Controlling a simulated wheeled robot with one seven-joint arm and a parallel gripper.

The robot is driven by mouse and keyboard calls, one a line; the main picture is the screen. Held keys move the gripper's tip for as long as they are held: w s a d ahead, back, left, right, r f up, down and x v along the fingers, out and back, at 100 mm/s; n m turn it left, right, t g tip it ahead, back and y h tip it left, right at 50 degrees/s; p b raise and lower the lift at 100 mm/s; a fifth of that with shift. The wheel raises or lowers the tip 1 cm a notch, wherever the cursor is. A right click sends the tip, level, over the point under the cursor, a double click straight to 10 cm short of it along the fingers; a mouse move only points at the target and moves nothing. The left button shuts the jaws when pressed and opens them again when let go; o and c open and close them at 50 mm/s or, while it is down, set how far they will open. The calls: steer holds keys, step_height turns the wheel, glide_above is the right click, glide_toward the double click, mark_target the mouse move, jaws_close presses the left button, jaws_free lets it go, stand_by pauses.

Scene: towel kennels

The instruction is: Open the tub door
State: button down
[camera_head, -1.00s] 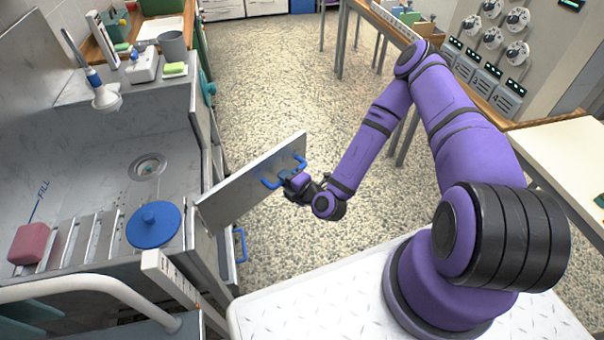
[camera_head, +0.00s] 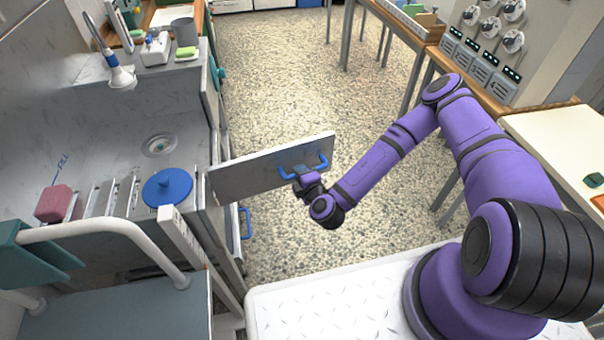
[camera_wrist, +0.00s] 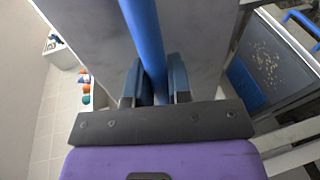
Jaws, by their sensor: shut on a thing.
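The tub door (camera_head: 250,178) is a grey panel standing swung out from the tub's front, with a blue bar handle (camera_head: 323,161) near its free end. The tub (camera_head: 190,135) is the grey basin at the left, its opening on the door side clear. My gripper (camera_head: 304,176) is at the handle on the door's near face. In the wrist view my gripper (camera_wrist: 160,85) has its two fingers shut around the blue handle bar (camera_wrist: 143,35), with the door's panel (camera_wrist: 95,30) behind it.
A blue round lid (camera_head: 167,188), a pink block (camera_head: 53,204) and a slatted rack lie in the tub. A white curved rail (camera_head: 100,228) stands near the left. Speckled floor (camera_head: 290,80) is open beyond the door. A bench with devices (camera_head: 470,65) runs along the right.

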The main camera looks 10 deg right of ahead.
steer(key=c, duration=1.1)
jaws_free()
steer(key=shift+o, duration=0.2)
steer(key=shift+s, duration=0.1)
steer(key=v, duration=1)
steer(key=shift+s, duration=0.3)
steer(key=shift+r, duration=0.1)
